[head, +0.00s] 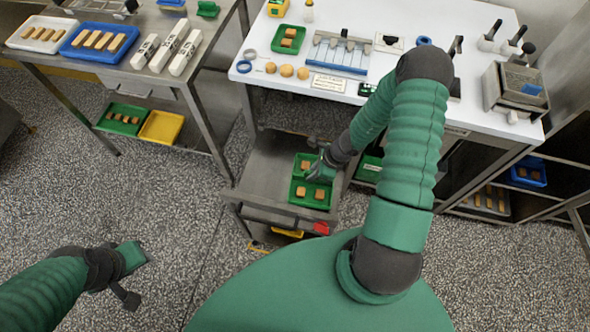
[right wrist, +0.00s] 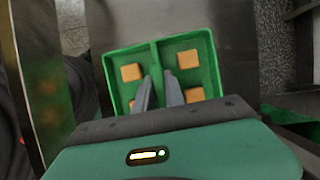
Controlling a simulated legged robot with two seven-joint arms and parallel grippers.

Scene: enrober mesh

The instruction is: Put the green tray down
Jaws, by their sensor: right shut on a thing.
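The green tray (head: 297,191) has a divider down its middle and tan blocks in both halves. In the head view it is over the steel cart's top (head: 263,175); I cannot tell whether it touches that surface. My right gripper (head: 322,172) is above the tray. In the right wrist view, the gripper's fingers (right wrist: 159,86) are shut on the divider of the tray (right wrist: 201,55) and hide part of it and some of the blocks. My left gripper (head: 130,278) is low at the left, over the floor and away from the tray; its jaws are unclear.
A white table (head: 410,25) stands behind the cart, with another green tray (head: 288,39), round pieces and tools. A steel bench (head: 135,60) at left holds trays and white boxes. Bare cart top lies left of the held tray. Speckled floor is clear at left.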

